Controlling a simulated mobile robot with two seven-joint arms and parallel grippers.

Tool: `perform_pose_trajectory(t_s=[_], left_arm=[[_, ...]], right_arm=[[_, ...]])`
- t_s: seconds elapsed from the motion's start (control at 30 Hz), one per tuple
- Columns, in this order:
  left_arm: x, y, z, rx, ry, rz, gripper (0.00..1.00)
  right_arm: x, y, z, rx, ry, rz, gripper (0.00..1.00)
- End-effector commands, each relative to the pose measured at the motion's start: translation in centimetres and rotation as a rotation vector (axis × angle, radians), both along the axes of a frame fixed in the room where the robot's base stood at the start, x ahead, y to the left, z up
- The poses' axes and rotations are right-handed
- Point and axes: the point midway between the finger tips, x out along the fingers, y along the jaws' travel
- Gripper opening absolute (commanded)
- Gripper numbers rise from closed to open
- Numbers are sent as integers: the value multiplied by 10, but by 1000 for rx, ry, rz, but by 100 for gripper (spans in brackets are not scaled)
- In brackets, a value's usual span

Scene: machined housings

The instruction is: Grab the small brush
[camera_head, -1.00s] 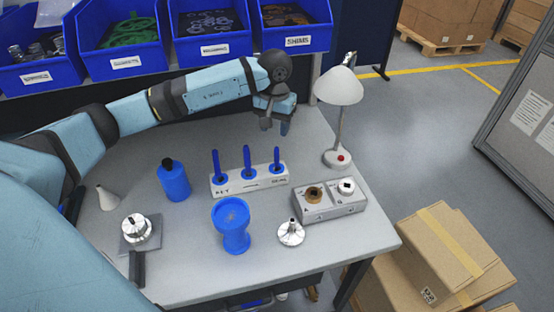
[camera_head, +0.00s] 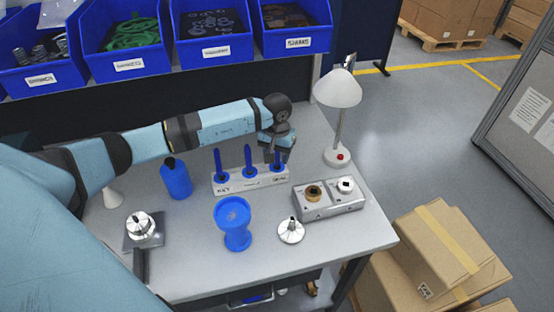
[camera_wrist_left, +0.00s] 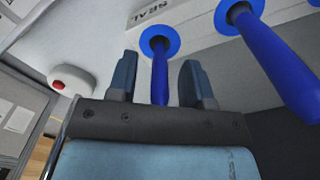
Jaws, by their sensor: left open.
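A white rack (camera_head: 236,187) stands on the table and holds three upright blue-handled tools. The rightmost and shortest handle (camera_head: 277,160), taken as the small brush, stands at the end marked "SEAL" in the left wrist view; its lower part is hidden in the rack. My left gripper (camera_head: 282,152) is beside and above that end of the rack. In the left wrist view its two fingers (camera_wrist_left: 158,68) are open, one on each side of this blue handle (camera_wrist_left: 160,78), with gaps visible on both sides. My right gripper is not in view.
A white lamp (camera_head: 338,90) stands close to the right of my left gripper. The taller middle handle (camera_head: 249,160) is just left of it. A grey fixture box (camera_head: 330,208), a blue cup (camera_head: 234,215) and a blue bottle (camera_head: 176,180) stand around the rack.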

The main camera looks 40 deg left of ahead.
Motion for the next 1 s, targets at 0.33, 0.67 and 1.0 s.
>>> perform_pose_trajectory(t_s=[0.33, 0.67, 1.0], left_arm=[[0, 0, 0, 0, 0, 0, 0], [1, 0, 8, 1, -3, -1, 0], [1, 0, 71, 1, -5, -1, 0]], right_arm=[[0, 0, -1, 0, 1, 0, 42], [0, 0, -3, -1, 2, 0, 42], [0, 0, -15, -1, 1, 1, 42]])
